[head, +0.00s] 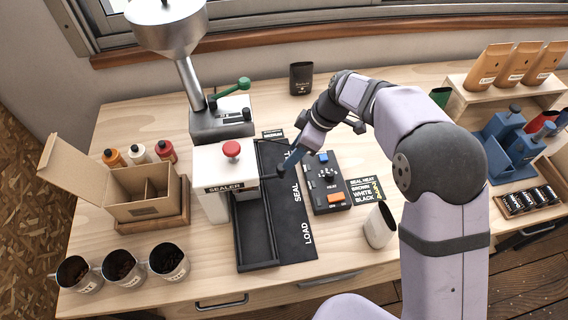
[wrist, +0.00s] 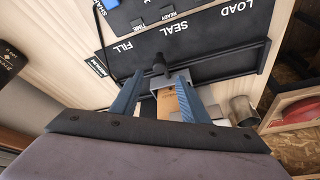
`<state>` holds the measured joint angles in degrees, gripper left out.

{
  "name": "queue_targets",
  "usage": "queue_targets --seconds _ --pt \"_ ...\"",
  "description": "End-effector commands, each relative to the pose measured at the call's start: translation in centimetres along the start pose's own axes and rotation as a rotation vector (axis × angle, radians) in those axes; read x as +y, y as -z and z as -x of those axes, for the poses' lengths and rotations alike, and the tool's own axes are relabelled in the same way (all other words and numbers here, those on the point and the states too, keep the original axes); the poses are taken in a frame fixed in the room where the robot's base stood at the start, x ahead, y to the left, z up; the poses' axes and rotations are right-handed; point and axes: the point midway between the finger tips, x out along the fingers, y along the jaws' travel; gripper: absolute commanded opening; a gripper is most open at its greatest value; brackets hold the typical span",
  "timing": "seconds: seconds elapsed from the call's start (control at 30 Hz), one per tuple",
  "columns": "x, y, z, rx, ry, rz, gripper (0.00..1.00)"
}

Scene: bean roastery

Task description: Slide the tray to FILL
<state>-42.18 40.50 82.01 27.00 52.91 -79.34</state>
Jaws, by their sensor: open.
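The black slide track (head: 257,250) runs front to back beside a printed strip (head: 298,240). LOAD and SEAL are readable in the head view; FILL (wrist: 124,46) also reads in the wrist view. A dark handle (head: 272,177) sticks out right of the white sealer (head: 212,168). Its dark knob (wrist: 160,68) is between my fingertips in the wrist view. Behind the knob are a grey piece, seemingly part of the tray (wrist: 163,82), and a brown packet (wrist: 168,104). In the head view the sealer hides the tray. My gripper (head: 284,168) is open around the knob.
A control box (head: 327,182) stands close right of the strip. A hopper (head: 180,25) on a post rises behind the sealer. An open carton (head: 143,193) and metal cups (head: 168,260) stand at left, and another cup (head: 379,226) at front right.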

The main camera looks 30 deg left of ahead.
Motion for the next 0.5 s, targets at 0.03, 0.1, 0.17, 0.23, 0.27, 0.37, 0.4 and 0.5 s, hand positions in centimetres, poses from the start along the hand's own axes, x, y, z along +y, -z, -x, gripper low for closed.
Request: queue_targets --seconds 0.03,0.1,0.17,0.23,0.27,0.37,0.4,0.5 --pt "0.1 0.0 0.0 0.000 -0.003 0.040 0.41" --pt "0.1 0.0 0.0 0.000 -0.004 0.083 0.41" --pt "0.1 0.0 0.0 0.000 -0.004 0.105 0.41" --pt "0.1 0.0 0.0 -0.001 -0.003 0.116 0.41" --pt "0.1 0.0 0.0 -0.001 -0.003 0.118 0.41" --pt "0.1 0.0 -0.2 -0.001 -0.002 0.118 0.41" --pt "0.1 0.0 -0.3 -0.001 -0.002 0.117 0.41" --pt "0.0 0.1 -1.0 -0.001 0.000 0.116 0.41"
